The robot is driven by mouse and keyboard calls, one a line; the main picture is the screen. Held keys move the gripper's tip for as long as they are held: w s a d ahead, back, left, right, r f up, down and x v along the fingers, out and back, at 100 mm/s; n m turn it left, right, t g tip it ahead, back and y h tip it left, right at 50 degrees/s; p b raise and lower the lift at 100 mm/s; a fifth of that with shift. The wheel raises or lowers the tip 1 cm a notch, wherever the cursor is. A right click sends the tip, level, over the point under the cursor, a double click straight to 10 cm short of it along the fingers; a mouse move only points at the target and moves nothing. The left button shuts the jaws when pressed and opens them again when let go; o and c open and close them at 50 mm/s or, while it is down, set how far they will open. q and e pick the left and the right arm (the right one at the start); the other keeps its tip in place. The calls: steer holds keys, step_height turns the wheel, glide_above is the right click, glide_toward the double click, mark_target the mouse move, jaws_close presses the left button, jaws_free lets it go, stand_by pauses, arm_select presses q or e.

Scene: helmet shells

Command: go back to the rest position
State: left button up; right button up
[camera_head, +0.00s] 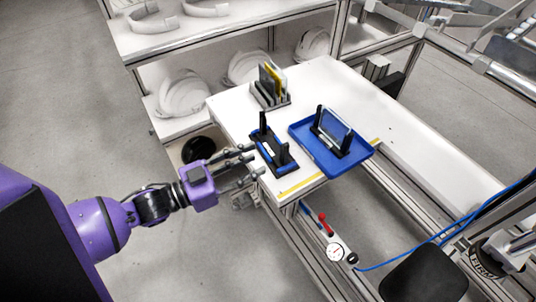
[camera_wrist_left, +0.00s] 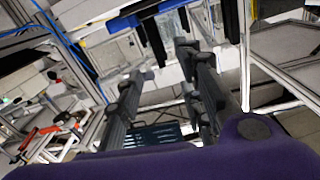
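My left gripper (camera_head: 250,165) comes in from the left and is at the near left edge of the white table (camera_head: 225,108). Its fingers are apart with nothing seen between them. In the left wrist view the two fingers (camera_wrist_left: 160,95) also stand apart and empty. A black and blue holder (camera_head: 272,150) is just beyond the fingertips on the table; I cannot tell if they touch it. A blue tray (camera_head: 361,157) with a clear plate in a black stand (camera_head: 333,130) lies to its right. My right gripper is not in view.
A grey rack with yellow and dark plates (camera_head: 270,85) stands at the table's back. White helmet shells (camera_head: 182,95) sit on the shelf behind. A gauge (camera_head: 335,252) and red lever (camera_head: 325,222) are below the table's front edge. Open floor (camera_head: 60,100) lies at the left.

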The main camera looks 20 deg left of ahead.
arm_select(q)
steer(key=shift+v, duration=0.95)
steer(key=s+a+f+n+g+y+p, duration=0.1)
steer(key=s+a+f+n+y, duration=0.2)
steer(key=f, duration=0.4)
steer(key=s+f+g+y+p, duration=0.1)
steer(key=s+f+y, duration=0.2)
steer(key=f+y, duration=0.3)
steer(key=s+d+f+n+g+y+p, duration=0.1)
steer(key=s+f+n, duration=0.2)
steer(key=s, duration=0.5)
steer(key=s+d+f+n+g+y+p, duration=0.1)
steer(key=s+d+f+n+g+p, duration=0.1)
steer(key=s, duration=0.6)
steer(key=shift+s+d+f+n, duration=0.25)
steer(key=shift+f+n, duration=0.45)
steer(key=shift+f, duration=0.3)
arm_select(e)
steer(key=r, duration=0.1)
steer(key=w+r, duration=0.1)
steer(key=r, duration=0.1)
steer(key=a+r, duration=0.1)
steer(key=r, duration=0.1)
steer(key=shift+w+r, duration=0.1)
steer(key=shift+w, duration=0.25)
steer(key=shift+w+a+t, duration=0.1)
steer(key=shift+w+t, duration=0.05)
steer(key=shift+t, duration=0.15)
